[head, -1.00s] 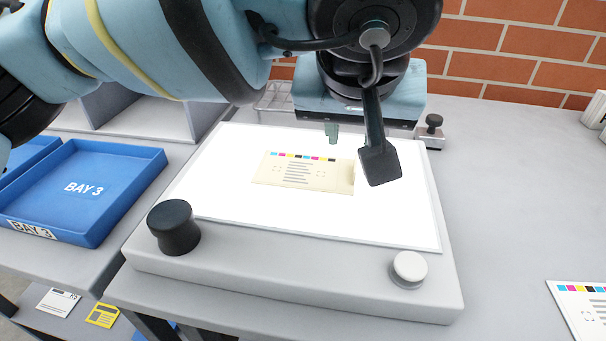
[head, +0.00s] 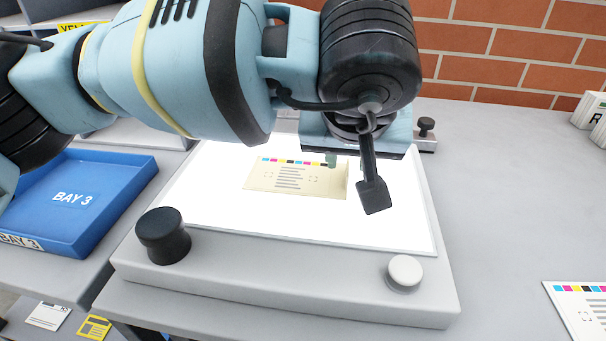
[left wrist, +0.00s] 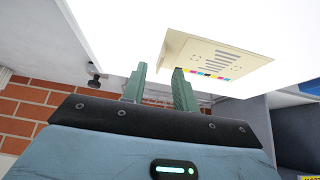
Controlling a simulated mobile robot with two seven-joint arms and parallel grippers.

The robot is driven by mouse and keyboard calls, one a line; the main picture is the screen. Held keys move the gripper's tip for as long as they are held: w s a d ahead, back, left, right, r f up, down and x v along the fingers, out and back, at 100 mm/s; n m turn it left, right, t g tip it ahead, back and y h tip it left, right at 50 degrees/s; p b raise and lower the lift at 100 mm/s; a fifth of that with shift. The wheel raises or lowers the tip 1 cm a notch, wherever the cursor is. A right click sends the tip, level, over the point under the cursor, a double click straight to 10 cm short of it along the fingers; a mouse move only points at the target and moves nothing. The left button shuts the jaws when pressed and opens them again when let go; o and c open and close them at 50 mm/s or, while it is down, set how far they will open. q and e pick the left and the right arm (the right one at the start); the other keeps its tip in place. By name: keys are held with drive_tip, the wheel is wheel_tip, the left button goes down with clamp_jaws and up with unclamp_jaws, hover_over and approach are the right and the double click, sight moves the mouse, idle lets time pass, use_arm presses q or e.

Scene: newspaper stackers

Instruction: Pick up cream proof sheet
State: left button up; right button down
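The cream proof sheet (head: 290,179) lies on the glowing white light table (head: 225,212), with a colour bar along its far edge. Its right end has a plain strip that looks bent up. In the left wrist view the sheet (left wrist: 222,58) shows its bent-up end beside the fingers. My left gripper (left wrist: 160,68) is open, its two green fingers apart with nothing seen between them. One finger overlaps the sheet's right end in the head view; I cannot tell whether it touches. The other finger is hidden there. My right gripper is not in view.
The light table has a black knob (head: 162,236) at front left and a pale knob (head: 405,272) at front right. A blue BAY 3 tray (head: 85,195) stands left. Another printed sheet (head: 582,308) lies at lower right. A brick wall (head: 510,45) closes the back.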

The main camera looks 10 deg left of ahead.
use_arm(q)
drive_tip(key=x, duration=0.2)
drive_tip(key=shift+w+f, duration=0.1)
drive_tip(key=shift+f, duration=0.15)
clamp_jaws()
drive_tip(key=shift+r, duration=0.1)
drive_tip(key=shift+r, duration=0.1)
wheel_tip(320, 180, up, 3)
drive_tip(key=shift+r, duration=0.2)
drive_tip(key=s+d, duration=0.3)
drive_tip(key=s, duration=0.1)
drive_tip(key=s+d+r, duration=0.1)
drive_tip(key=s+d, duration=0.1)
drive_tip(key=s, duration=0.3)
drive_tip(key=s+d, duration=0.3)
drive_tip(key=s, duration=0.1)
drive_tip(key=shift+s+d+r, duration=0.2)
drive_tip(key=shift+s+d, duration=0.1)
